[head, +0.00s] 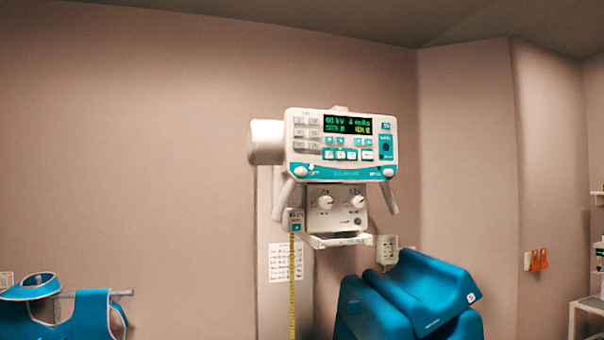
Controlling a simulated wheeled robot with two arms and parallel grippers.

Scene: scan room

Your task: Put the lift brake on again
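The x-ray tube head with its control panel (340,150) hangs on a pale column (270,220) at the wall, in the middle of the head view. A round white knob (300,171) sits at the panel's lower left, beside small lettering that seems to read LIFT. A similar knob (388,172) sits at the lower right. I cannot tell from here how the brake is set. The green display (347,125) is lit. Two grey handles (282,199) slant down from the head. Neither of my grippers is in view.
A yellow tape (292,285) hangs from a small box left of the collimator (337,208). A large blue padded shape (425,290) stands below right. Blue aprons (85,312) hang at the lower left. A shelf unit (588,305) is at the far right.

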